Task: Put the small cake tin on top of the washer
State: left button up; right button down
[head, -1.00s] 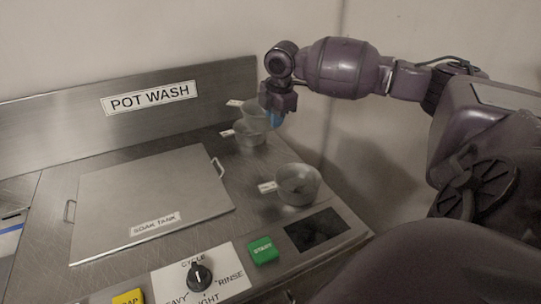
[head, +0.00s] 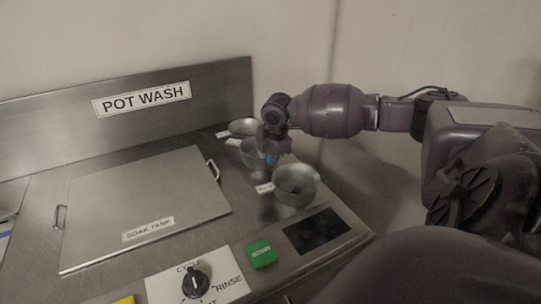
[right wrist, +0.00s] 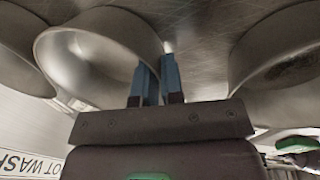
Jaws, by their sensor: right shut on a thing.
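Three round metal tins with small white tags stand in a row at the right of the pot washer's steel top (head: 225,232): a back tin (head: 243,127), a middle tin (head: 252,152) and a front tin (head: 295,185). The tag writing is too small to read, so I cannot tell which is the small cake tin. My right gripper (head: 271,158) is at the middle tin's right side. In the right wrist view its blue fingers (right wrist: 150,82) are shut on that tin's rim (right wrist: 95,50). I cannot tell whether the tin is lifted. My left gripper is out of view.
The soak tank lid (head: 145,205) with two handles lies left of the tins. A green start button (head: 262,254), a dark display (head: 315,232) and a cycle knob (head: 196,282) are along the front. The POT WASH backsplash (head: 150,115) and walls stand behind.

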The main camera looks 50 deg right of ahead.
dwell(0.3)
jog(key=c, duration=1.3)
grip_release()
jog(key=shift+o, duration=0.2)
